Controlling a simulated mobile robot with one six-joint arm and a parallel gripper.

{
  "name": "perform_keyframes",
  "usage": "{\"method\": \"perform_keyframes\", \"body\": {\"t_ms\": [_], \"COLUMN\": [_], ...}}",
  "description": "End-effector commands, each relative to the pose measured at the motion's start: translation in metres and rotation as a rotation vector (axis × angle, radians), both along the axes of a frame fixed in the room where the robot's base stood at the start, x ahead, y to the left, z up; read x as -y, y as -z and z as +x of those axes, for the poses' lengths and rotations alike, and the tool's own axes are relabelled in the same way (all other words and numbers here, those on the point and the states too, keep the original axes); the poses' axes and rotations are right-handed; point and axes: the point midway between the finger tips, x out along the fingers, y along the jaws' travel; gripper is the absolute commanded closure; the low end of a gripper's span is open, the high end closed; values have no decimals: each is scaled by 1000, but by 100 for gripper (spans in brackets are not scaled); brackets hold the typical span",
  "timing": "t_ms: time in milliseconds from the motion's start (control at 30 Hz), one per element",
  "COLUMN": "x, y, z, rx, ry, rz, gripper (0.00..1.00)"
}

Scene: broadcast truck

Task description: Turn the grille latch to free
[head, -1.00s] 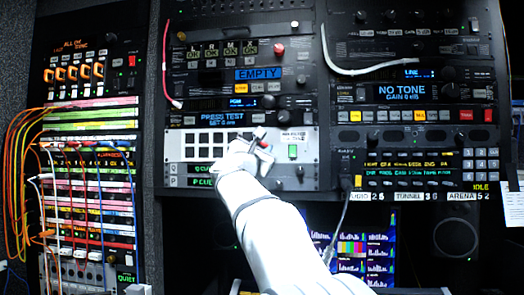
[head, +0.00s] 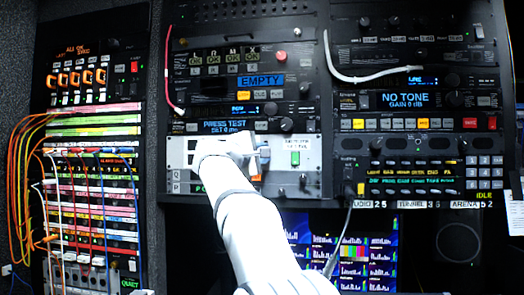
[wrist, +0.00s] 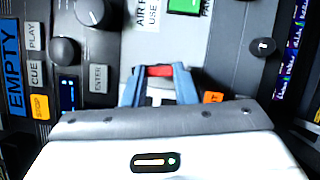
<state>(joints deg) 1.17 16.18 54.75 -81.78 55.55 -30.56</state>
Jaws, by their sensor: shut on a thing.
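The silver grille panel (head: 313,172) sits in the middle rack, with dark openings partly covered by my arm. My gripper (head: 265,155) is at this panel, just left of a green label (head: 295,157). In the wrist view, my gripper's blue-grey fingers (wrist: 160,73) are closed on a small red piece, which I take to be the grille latch (wrist: 160,71). The latch sits between the fingertips; the rest of it is hidden. An orange label (wrist: 213,97) lies beside the fingers, and it shows below the gripper in the head view (head: 256,178).
Knobs stick out close by: a dark knob (wrist: 65,50) and a larger one (wrist: 92,12) in the wrist view. A white cable (head: 370,75) loops across the right rack. Orange cables (head: 25,160) hang at the left rack. Screens (head: 365,255) sit below.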

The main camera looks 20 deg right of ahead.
Motion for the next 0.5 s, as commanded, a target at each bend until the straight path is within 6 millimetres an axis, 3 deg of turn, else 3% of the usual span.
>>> {"method": "perform_keyframes", "body": {"t_ms": [500], "x": [0], "y": [-3], "z": [0], "rx": [113], "ry": [-1], "rz": [166], "gripper": [97]}}
